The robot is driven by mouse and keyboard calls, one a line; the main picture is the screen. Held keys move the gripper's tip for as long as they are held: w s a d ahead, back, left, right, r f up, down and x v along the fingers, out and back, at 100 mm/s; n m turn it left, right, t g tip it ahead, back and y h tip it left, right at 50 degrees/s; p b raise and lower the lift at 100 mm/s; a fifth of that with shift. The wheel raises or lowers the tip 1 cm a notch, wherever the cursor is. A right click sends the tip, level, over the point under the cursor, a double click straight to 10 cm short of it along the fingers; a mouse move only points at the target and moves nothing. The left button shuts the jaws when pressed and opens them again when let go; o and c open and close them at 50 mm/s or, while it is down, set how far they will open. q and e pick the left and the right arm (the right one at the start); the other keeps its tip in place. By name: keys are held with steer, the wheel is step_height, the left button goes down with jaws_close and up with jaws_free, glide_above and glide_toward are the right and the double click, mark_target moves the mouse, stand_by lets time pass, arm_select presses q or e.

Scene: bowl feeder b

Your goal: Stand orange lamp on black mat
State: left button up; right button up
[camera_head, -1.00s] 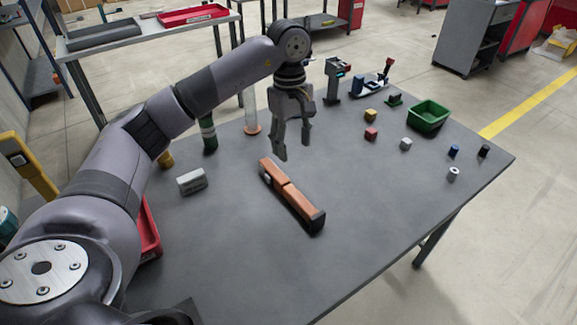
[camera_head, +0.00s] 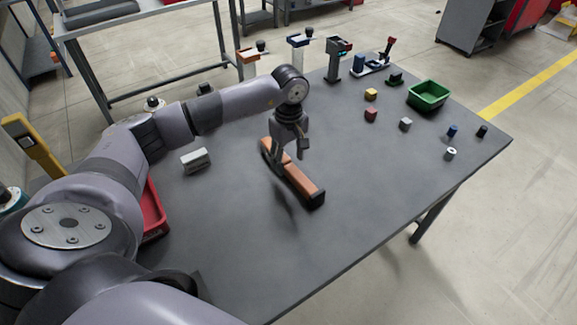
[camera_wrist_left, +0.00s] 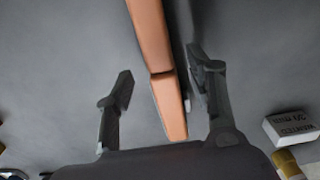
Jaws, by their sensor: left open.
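The orange lamp (camera_head: 301,184), a long folded bar with dark ends, lies flat on the grey table. My left gripper (camera_head: 288,161) is open and close to the lamp's far part, hiding some of it. In the left wrist view the lamp (camera_wrist_left: 154,45) runs between the spread fingers of the left gripper (camera_wrist_left: 161,72), apart from the left one and close to the right one. No separate black mat can be made out. My right gripper is not in view.
A white box (camera_head: 195,160) and a red tray (camera_head: 153,210) are left of the lamp. Coloured blocks, including a red one (camera_head: 371,114), and a green bin (camera_head: 429,94) stand at the right. Small fixtures line the far edge. The table's near right part is clear.

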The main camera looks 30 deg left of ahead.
mark_target(289, 164)
arm_select(q)
steer(key=shift+s+f+p, duration=0.1)
steer(key=shift+f+p, duration=0.2)
steer(key=shift+f, duration=1.5)
jaws_close()
